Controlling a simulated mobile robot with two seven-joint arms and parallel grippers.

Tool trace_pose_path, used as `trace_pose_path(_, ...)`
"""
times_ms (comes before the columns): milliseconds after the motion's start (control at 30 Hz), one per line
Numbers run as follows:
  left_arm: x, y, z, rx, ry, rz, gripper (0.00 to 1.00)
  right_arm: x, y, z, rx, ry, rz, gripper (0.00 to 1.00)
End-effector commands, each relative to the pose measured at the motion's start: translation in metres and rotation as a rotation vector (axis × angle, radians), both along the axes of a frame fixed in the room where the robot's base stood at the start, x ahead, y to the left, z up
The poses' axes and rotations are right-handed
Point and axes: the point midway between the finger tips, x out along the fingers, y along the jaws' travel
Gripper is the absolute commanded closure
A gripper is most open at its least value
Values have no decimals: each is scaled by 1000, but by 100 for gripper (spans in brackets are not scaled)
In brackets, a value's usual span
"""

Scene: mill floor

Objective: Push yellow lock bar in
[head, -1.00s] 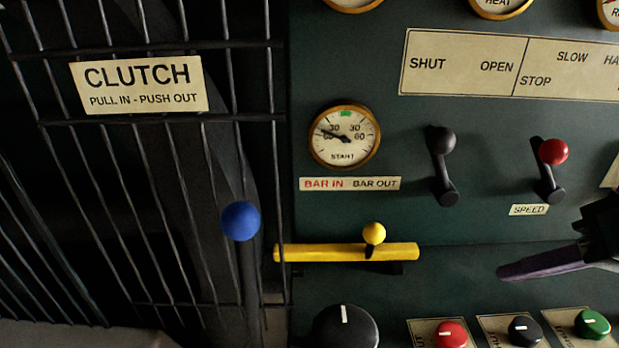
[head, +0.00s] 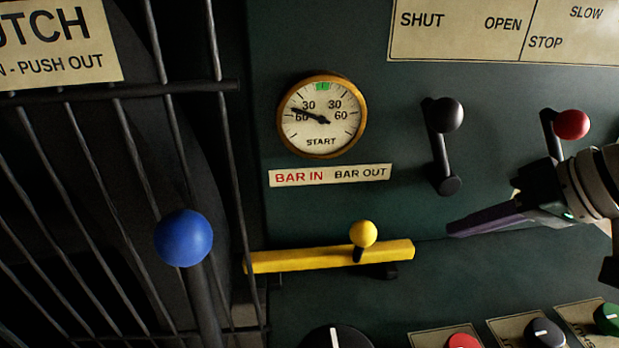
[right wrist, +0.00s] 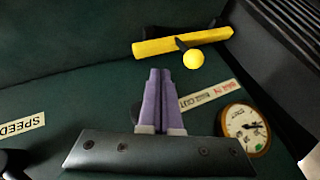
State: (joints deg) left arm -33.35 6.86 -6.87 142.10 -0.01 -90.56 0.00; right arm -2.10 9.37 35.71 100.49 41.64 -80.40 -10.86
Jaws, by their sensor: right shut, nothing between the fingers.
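The yellow lock bar (head: 310,259) lies level on the green panel, with a round yellow knob (head: 363,233) near its right end. Its left end reaches the dark bars of the cage. My right gripper (head: 452,232) is shut and empty, its purple fingers pointing left, to the right of the bar and apart from it. In the right wrist view the shut fingers (right wrist: 160,75) point toward the bar (right wrist: 185,41) and its knob (right wrist: 194,59), with a gap between. My left gripper is not in view.
A blue ball-topped lever (head: 184,238) stands before the cage at left. A START gauge (head: 322,116) and a BAR IN / BAR OUT label (head: 330,176) are above the bar. A black lever (head: 445,140) and a red-knobbed lever (head: 571,125) are near my right arm. Buttons line the bottom.

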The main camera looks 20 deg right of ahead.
Motion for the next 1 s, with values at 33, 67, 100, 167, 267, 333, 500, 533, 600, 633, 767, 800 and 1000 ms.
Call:
trace_pose_path(33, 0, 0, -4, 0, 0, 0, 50, 6, 3, -9, 3, 0, 2, 100)
trace_pose_path(67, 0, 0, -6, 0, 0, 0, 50, 9, 5, -14, 4, -1, 2, 100)
trace_pose_path(100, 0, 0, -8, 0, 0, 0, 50, 15, 7, -20, 5, 0, 1, 100)
trace_pose_path(167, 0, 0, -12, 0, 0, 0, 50, 23, 11, -31, 5, -1, 2, 100)
trace_pose_path(267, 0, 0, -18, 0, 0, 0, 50, 36, 16, -48, 4, 1, 3, 100)
trace_pose_path(333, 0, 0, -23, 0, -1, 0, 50, 44, 19, -60, 4, 0, 2, 100)
trace_pose_path(500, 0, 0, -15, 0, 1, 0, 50, 59, 39, -56, 2, -3, 3, 100)
trace_pose_path(533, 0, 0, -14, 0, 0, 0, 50, 60, 42, -56, 1, -2, 3, 100)
trace_pose_path(600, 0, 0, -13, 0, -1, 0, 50, 64, 48, -55, 0, -1, 2, 100)
trace_pose_path(633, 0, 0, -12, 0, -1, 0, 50, 65, 49, -55, 0, -1, 2, 100)
trace_pose_path(767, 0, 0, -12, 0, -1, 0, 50, 67, 54, -55, -1, 0, 2, 100)
trace_pose_path(800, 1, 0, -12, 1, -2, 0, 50, 67, 54, -55, -2, 1, 2, 100)
trace_pose_path(1000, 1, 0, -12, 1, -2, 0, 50, 67, 54, -55, -2, 1, 2, 100)
